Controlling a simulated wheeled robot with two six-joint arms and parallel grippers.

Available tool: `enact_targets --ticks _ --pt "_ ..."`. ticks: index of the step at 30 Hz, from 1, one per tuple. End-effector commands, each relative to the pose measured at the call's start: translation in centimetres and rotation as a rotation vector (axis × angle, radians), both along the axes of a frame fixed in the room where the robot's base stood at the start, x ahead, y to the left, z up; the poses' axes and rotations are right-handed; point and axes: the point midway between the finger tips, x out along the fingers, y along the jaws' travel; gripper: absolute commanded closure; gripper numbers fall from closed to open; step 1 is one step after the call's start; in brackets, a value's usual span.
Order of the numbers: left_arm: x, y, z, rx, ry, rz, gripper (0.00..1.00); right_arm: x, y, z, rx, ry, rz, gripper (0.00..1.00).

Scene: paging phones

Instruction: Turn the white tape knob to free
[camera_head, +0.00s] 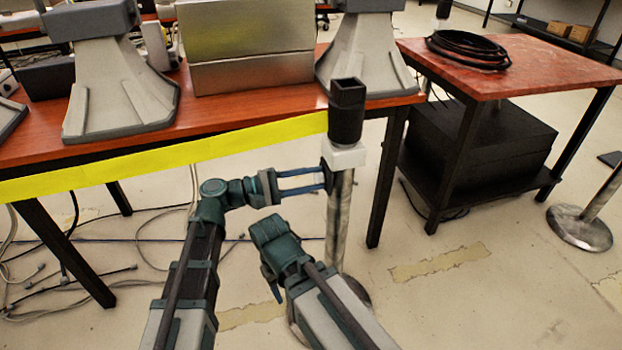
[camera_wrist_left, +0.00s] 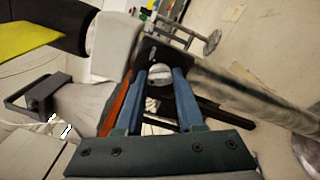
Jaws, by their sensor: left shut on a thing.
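A metal barrier post (camera_head: 338,220) stands in front of the wooden table, with a black square head (camera_head: 347,110) and a white block (camera_head: 343,156) below it. A yellow tape (camera_head: 165,158) runs left from the head. My left gripper (camera_head: 322,179) reaches the post just below the white block. In the left wrist view, its blue fingers (camera_wrist_left: 159,76) are shut on the small whitish knob (camera_wrist_left: 158,72). The white block (camera_wrist_left: 113,46) also shows there beside the fingers. My right gripper (camera_head: 272,285) is mostly hidden behind its own arm, so its jaw state is unclear.
The wooden table (camera_head: 230,110) carries grey stands and a metal box (camera_head: 245,50). A red-topped table (camera_head: 520,72) with a coiled black cable (camera_head: 468,48) stands at right. Cables (camera_head: 110,268) lie on the floor at left. Another post base (camera_head: 579,229) stands at far right.

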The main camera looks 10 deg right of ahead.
Motion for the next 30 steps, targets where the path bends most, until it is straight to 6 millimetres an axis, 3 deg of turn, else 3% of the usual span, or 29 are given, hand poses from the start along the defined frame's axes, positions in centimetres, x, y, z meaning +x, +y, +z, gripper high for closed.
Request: enact_targets --ticks 12,30 --pt "0.01 0.06 -0.10 -0.006 0.243 0.001 1.00 0.00 0.00 -0.03 0.000 0.000 0.000 0.44" --pt "-0.01 0.06 -0.11 -0.007 0.309 0.002 1.00 0.00 0.00 -0.04 0.000 0.000 0.000 0.44"
